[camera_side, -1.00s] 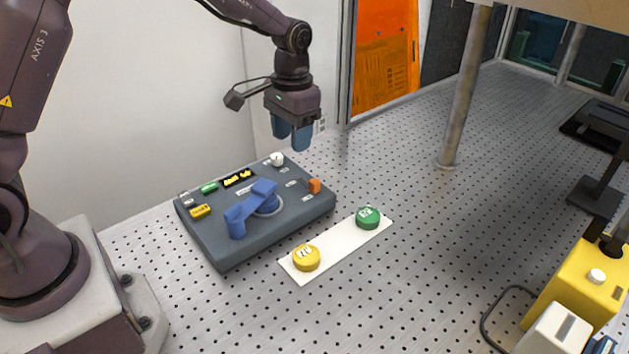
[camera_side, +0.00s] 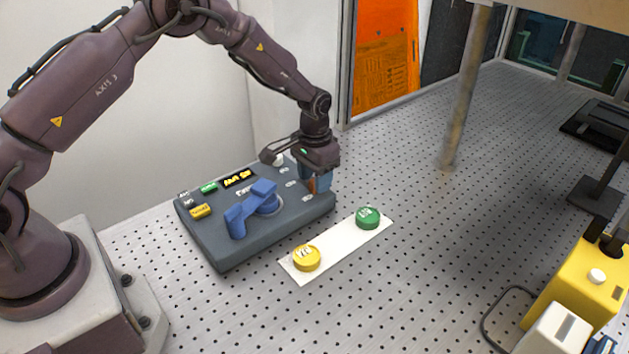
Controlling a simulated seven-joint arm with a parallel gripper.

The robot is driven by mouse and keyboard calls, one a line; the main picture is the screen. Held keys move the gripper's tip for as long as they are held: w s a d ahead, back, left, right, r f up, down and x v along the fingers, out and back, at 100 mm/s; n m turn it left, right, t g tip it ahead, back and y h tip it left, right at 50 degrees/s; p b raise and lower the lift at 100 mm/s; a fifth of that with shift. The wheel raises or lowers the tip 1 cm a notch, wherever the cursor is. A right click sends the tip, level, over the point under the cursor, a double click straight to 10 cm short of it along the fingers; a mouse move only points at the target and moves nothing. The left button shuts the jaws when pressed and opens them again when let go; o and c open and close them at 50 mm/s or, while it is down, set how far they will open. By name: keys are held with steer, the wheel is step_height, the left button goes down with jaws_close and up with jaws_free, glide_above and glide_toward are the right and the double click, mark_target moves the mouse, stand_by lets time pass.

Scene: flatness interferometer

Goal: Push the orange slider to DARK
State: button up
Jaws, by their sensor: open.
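The orange slider (camera_side: 311,185) is on the right end of the dark grey control box (camera_side: 222,254), mostly hidden by my gripper. The small labels near the slider are too small to read, so I cannot tell which one says DARK.
A blue lever handle (camera_side: 250,209) stands up from the box's middle. A white strip (camera_side: 335,241) in front carries a yellow button (camera_side: 306,257) and a green button (camera_side: 368,218). A metal post (camera_side: 465,95) stands behind right. The perforated table between is clear.

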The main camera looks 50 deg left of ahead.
steer(key=shift+f, duration=0.75)
jaws_close()
steer(key=shift+a, duration=2.65)
jaws_free()
steer(key=shift+d, duration=0.1)
step_height(320, 180, up, 13)
